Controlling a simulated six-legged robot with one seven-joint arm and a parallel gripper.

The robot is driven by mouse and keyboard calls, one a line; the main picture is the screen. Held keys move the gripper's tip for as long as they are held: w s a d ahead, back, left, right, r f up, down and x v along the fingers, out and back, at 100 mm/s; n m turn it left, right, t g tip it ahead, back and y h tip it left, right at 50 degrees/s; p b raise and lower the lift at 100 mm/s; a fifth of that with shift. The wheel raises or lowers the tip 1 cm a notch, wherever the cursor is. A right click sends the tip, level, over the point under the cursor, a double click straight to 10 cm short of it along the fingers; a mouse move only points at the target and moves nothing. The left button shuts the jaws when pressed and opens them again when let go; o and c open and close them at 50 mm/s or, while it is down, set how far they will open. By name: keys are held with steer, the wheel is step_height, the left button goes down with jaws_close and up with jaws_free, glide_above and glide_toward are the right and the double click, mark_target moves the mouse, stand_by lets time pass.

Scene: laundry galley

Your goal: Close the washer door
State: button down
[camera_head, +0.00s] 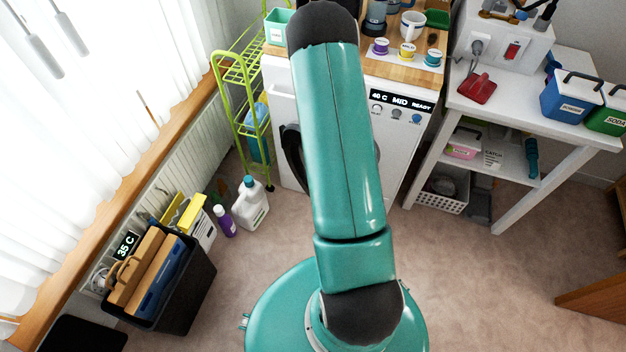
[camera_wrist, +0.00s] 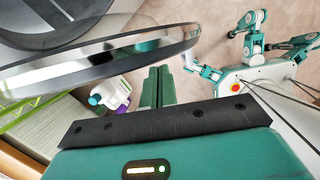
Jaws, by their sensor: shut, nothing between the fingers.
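The white washer (camera_head: 391,143) stands behind my arm in the head view, its display reading 40 C MID READY. Its round door (camera_head: 292,158) shows only as a dark curved edge left of my arm. In the wrist view the door (camera_wrist: 95,62) stands open, seen nearly edge-on with a pale, glassy rim. The dark round washer opening (camera_wrist: 50,22) lies at the upper left. My gripper (camera_wrist: 158,70) is shut and empty, with its teal fingers just beside the door's rim. I cannot tell whether they touch it. In the head view my gripper is hidden behind my arm.
A green wire rack (camera_head: 240,75) stands left of the washer. A white jug (camera_head: 251,203), a purple bottle (camera_head: 223,221) and a black bin (camera_head: 190,291) stand on the floor at left. A white table (camera_head: 530,115) stands at right.

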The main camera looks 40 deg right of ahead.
steer(key=w+d+n, duration=0.1)
steer(key=d+n, duration=0.2)
steer(key=d, duration=1.3)
steer(key=shift+d+n+t, duration=0.25)
steer(key=shift+n+t, duration=0.05)
steer(key=shift+t, duration=0.1)
steer(key=shift+w, duration=0.1)
